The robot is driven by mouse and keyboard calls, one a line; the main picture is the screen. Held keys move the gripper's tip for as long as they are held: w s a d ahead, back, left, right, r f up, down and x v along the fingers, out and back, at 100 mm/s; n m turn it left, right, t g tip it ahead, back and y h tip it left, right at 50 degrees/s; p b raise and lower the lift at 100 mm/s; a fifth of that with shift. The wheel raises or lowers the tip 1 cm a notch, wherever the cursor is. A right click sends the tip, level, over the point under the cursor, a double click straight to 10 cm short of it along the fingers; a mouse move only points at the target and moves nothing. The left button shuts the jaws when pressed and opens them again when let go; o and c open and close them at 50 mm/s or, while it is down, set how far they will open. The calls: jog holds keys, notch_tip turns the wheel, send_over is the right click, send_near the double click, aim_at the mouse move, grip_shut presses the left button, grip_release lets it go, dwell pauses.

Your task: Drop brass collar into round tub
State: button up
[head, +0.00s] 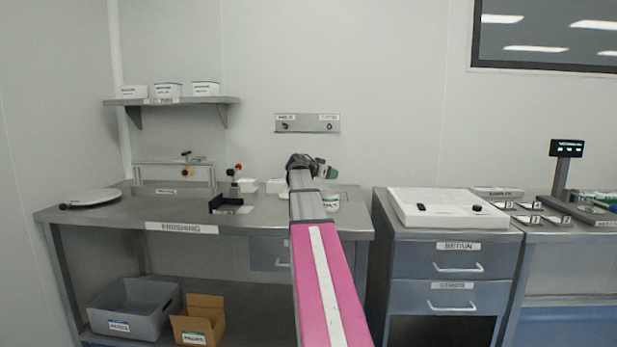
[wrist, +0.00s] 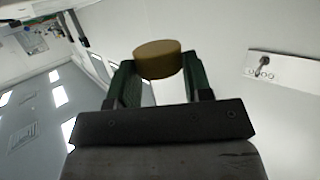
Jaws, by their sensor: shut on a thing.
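The brass collar (wrist: 158,60) is a short, round, dull gold piece between the two green fingers of my gripper (wrist: 158,82) in the wrist view. The fingers touch it on both sides and hold it in the air. In the head view my gripper (head: 326,171) is above the back right part of the steel bench, beyond my pink and grey arm. The collar cannot be made out there.
The steel bench (head: 110,215) also holds a round grey plate (head: 92,198), a black fixture (head: 228,203) and white boxes (head: 248,185). A hook strip (head: 308,123) is on the wall behind. A drawer cabinet (head: 450,262) with a white tray (head: 446,208) stands to the right.

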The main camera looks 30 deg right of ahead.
jog(key=shift+d, duration=0.4)
jog(key=shift+f, duration=2.95)
jog(key=o, duration=1.1)
jog(key=shift+o, duration=0.2)
jog(key=shift+a, duration=0.1)
jog(key=v, duration=1)
jog(key=shift+a+r, duration=0.2)
jog(key=shift+a, duration=0.15)
